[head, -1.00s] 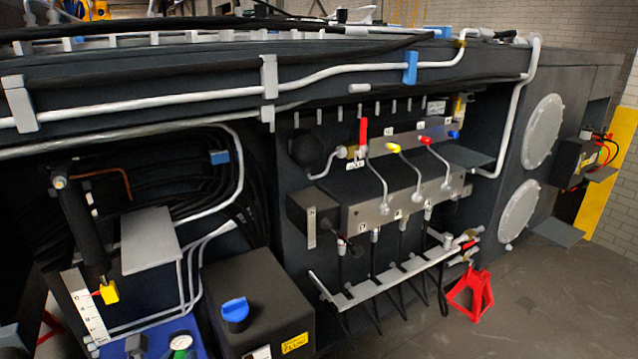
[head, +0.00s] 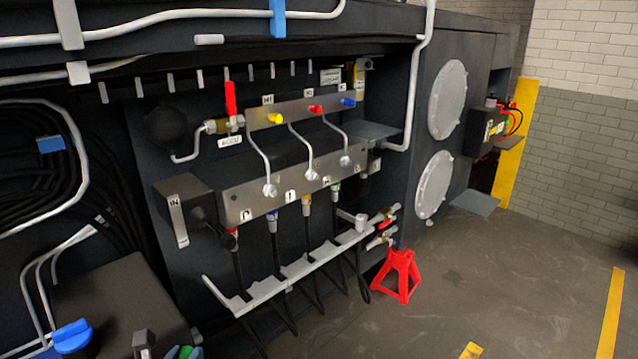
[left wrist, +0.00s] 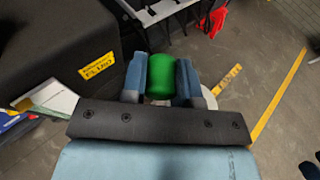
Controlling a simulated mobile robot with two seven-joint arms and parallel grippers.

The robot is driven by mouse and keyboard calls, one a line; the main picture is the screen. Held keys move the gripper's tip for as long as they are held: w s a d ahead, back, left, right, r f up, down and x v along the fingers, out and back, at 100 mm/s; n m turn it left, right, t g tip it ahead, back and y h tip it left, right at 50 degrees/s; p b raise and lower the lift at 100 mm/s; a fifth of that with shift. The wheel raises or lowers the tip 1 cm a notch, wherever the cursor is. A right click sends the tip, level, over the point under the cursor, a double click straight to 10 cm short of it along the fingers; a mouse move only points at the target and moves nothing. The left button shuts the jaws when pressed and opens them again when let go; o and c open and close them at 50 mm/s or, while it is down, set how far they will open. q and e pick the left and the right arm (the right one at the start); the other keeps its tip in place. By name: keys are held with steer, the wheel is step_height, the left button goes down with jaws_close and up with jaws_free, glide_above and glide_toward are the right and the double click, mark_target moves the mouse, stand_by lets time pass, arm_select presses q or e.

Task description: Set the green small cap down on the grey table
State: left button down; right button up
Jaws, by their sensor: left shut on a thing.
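My left gripper (left wrist: 160,82) is shut on the green small cap (left wrist: 161,77), which sits between its two blue fingers in the left wrist view. In the head view only the tips of my left gripper (head: 185,353) show at the bottom edge, with a bit of green between them. I cannot tell for sure which surface is the grey table. A pale grey round surface (left wrist: 209,97) shows partly behind the right finger in the left wrist view, mostly hidden. My right gripper is not in view.
A dark tank with a blue cap (head: 72,336) stands at lower left. A valve manifold (head: 290,180) with hoses and a grey rack is in the middle. A red jack stand (head: 398,275) is on the floor. Grey plates (head: 375,132) jut from the chassis. Floor at right is clear.

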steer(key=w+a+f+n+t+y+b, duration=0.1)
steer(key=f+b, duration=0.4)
steer(key=b, duration=1.3)
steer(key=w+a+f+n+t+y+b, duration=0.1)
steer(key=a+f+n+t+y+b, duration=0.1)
steer(key=b, duration=1.6)
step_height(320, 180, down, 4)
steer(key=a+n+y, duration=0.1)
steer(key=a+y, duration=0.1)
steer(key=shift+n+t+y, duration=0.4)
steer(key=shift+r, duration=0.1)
